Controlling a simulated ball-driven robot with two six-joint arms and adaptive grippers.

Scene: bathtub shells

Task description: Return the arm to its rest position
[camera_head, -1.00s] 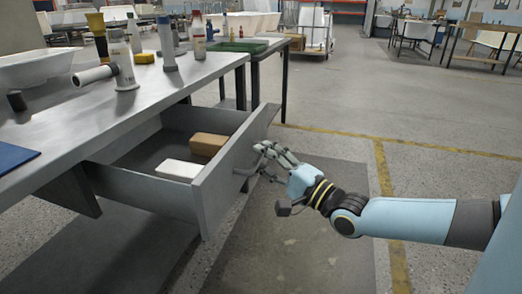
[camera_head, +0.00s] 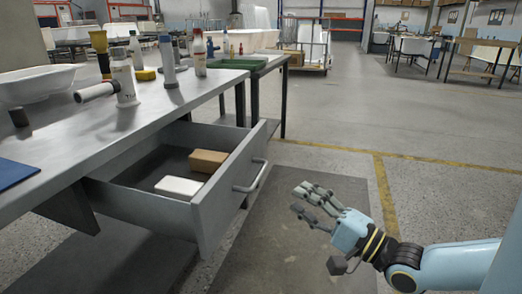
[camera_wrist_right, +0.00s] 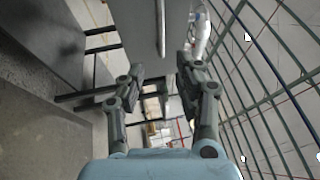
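My right gripper (camera_head: 313,204) is open and empty over the floor mat, to the right of the drawer and apart from its handle. In the right wrist view its two fingers (camera_wrist_right: 163,88) stand apart with nothing between them. The grey drawer (camera_head: 226,196) hangs open from the workbench, with its bar handle (camera_head: 251,176) on the front panel. A white block (camera_head: 179,187) and a tan block (camera_head: 208,160) lie inside it. My left gripper is not in view.
The workbench (camera_head: 60,137) holds bottles, a white basin (camera_head: 38,84) and a blue mat (camera_head: 12,173). A green tray (camera_head: 237,63) is on the table behind. The floor mat (camera_head: 290,247) and floor around my right arm are clear.

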